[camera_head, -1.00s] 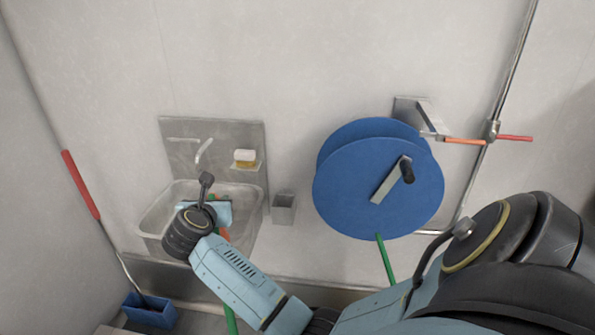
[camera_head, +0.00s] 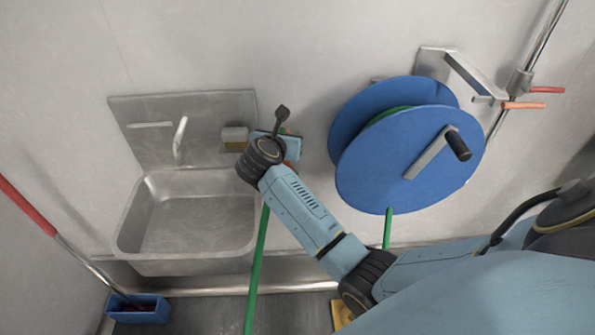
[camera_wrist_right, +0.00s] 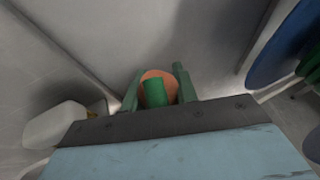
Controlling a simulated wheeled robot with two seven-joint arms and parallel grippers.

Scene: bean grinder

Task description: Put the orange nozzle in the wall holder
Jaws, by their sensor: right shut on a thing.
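The orange nozzle (camera_wrist_right: 172,84) is between the two fingers of my right gripper (camera_wrist_right: 157,82) in the wrist view, with the green hose end facing the camera. My right gripper is shut on it. In the head view a little of the nozzle's orange (camera_head: 292,149) shows beside my wrist, in front of the wall between sink and reel. The green hose (camera_head: 258,262) hangs down from the gripper. I cannot make out the wall holder now; my right wrist and gripper cover part of the wall right of the sink. My left gripper is not in view.
The blue hose reel (camera_head: 400,165) is on the wall just right of my gripper. The steel sink (camera_head: 190,215) is to the left, with a soap dispenser (camera_head: 235,135) near my wrist. A red-handled tool (camera_head: 28,207) stands in a blue bin (camera_head: 139,312).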

